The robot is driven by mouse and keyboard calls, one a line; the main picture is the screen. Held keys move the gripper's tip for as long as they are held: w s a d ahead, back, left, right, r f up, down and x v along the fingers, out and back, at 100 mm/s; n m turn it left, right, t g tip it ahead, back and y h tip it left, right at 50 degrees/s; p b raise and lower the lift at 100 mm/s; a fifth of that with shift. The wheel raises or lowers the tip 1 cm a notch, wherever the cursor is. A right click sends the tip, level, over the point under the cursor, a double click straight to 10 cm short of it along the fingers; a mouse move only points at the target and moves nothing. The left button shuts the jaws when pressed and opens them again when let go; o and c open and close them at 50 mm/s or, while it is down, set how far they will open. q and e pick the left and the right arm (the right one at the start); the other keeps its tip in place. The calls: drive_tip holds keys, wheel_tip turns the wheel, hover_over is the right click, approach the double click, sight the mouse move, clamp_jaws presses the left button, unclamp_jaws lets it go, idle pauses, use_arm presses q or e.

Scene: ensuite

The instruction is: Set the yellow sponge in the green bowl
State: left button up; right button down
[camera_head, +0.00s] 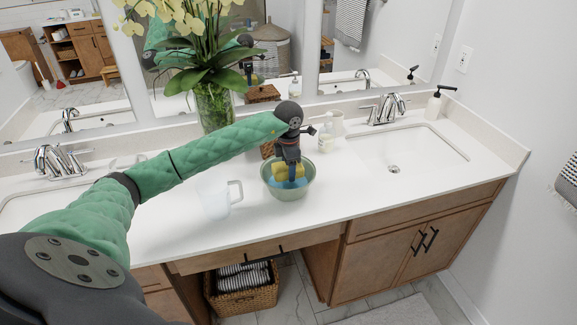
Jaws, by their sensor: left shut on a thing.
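The green bowl (289,192) stands on the white counter between the two sinks. The yellow sponge (278,171) is at the bowl's mouth, with a blue part showing below it. My left gripper (289,174) points down into the bowl and is shut on the sponge. Part of the sponge is hidden by the gripper fingers. I cannot tell whether the sponge touches the bowl's bottom. My right gripper is not in view.
A clear pitcher (213,198) stands left of the bowl. A glass vase (214,107) with yellow orchids stands behind my arm. Small bottles (326,138) stand behind the bowl. A sink (405,158) lies to the right, with free counter between.

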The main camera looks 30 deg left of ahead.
use_arm(q)
drive_tip(key=o, duration=1)
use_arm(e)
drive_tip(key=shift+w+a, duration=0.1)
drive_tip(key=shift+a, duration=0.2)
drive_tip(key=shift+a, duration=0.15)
use_arm(q)
drive_tip(key=shift+r, duration=0.1)
drive_tip(key=shift+r+p, duration=0.8)
drive_tip(key=shift+r, duration=2.6)
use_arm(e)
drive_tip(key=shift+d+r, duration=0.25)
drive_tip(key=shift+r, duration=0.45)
